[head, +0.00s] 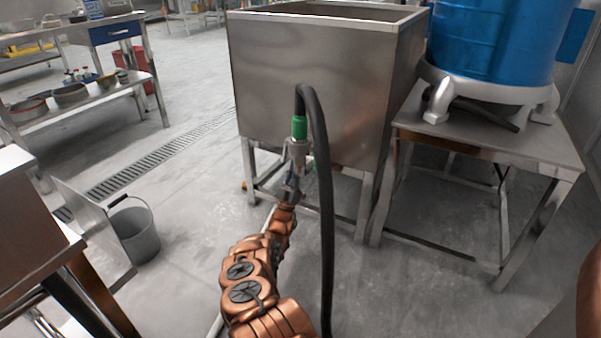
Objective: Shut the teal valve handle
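A black hose (322,180) arches in front of the steel tank's front wall in the head view. My copper-coloured arm reaches up from the bottom of the view. My gripper (292,178) is at its end, right below the grey metal piece and overlapping it in the picture. Whether it touches anything, or how its fingers stand, is too small to tell.
The steel tank (310,80) stands on legs behind my gripper. A blue drum (495,40) rests on a steel table (480,145) at right. A grey bucket (135,232) stands on the floor at left, near a drain grate (160,157). The hose hangs close to my arm's right side.

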